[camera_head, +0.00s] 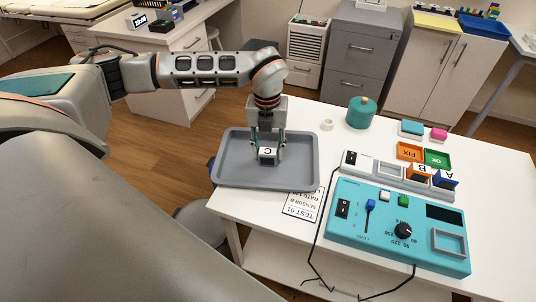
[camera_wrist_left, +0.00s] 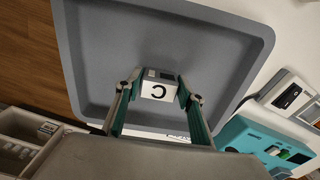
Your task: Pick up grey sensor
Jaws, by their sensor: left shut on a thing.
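The grey sensor (camera_head: 268,154), a small block with a white face marked C, is between the fingers of my left gripper (camera_head: 267,148), over the grey tray (camera_head: 228,178). The left wrist view shows the sensor (camera_wrist_left: 158,92) with one finger of the left gripper (camera_wrist_left: 160,86) on each side, shut on it. The tray (camera_wrist_left: 240,32) is behind it. I cannot tell whether the sensor touches the tray floor. Sensors marked B (camera_head: 419,172) and A (camera_head: 445,180) stand in the holder at the right. My right gripper is not in view.
A teal test console (camera_head: 350,240) with a black cable stands right of the tray. A paper card (camera_head: 303,205), an orange FIX tray (camera_head: 409,151), a green OK tray (camera_head: 437,159) and a teal jar (camera_head: 361,112) are also on the white table (camera_head: 250,208).

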